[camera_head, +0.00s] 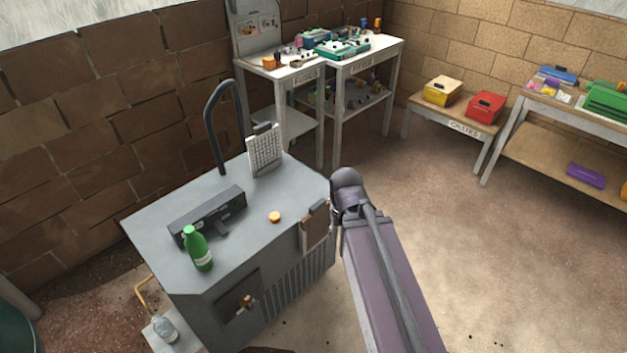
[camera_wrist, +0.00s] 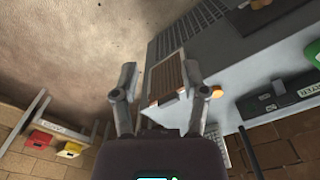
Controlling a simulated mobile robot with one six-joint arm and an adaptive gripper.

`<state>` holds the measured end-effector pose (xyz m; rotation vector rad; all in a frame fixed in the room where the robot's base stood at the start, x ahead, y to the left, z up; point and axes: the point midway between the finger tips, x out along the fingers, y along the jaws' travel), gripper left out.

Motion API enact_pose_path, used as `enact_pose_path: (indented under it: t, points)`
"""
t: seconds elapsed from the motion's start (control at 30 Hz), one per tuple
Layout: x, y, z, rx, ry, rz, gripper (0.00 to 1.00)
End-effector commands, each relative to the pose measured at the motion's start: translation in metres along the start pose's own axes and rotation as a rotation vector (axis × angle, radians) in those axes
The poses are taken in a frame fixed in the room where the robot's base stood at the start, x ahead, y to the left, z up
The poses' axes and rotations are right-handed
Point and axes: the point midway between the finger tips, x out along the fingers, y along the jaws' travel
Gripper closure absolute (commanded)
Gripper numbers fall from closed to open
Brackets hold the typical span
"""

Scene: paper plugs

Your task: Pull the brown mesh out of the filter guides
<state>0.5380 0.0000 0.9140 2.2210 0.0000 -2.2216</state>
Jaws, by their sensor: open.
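The brown mesh (camera_head: 315,226) is a framed flat panel on the grey cabinet's (camera_head: 235,225) near right face, above the vent slots. In the wrist view the brown mesh (camera_wrist: 167,76) sits between pale side rails, which look like the filter guides. My gripper (camera_wrist: 164,82) is open and empty. Its two fingers appear on either side of the mesh in the wrist view, apart from each other; I cannot tell how far they are from it.
On the cabinet top are a pale grid panel (camera_head: 265,151), an orange cap (camera_head: 275,217), a black box (camera_head: 208,213), a green bottle (camera_head: 197,249) and a tall black pipe (camera_head: 212,122). Tables stand behind, with yellow (camera_head: 442,91) and red (camera_head: 486,107) boxes. Floor at right is clear.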

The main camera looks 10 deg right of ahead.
Motion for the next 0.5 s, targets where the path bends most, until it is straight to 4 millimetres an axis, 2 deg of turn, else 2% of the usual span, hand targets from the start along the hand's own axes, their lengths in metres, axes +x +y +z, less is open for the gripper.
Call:
enact_pose_path:
  t: [0.2, 0.27, 0.37, 0.5]
  points:
    - [0.000, 0.000, 0.000, 0.000, 0.000, 0.000, 0.43]
    - [0.000, 0.000, 0.000, 0.001, 0.000, 0.000, 0.25]
    - [0.001, 0.000, -0.005, 0.011, 0.000, 0.000, 0.23]
    - [0.005, -0.004, -0.024, 0.059, 0.000, 0.000, 0.23]
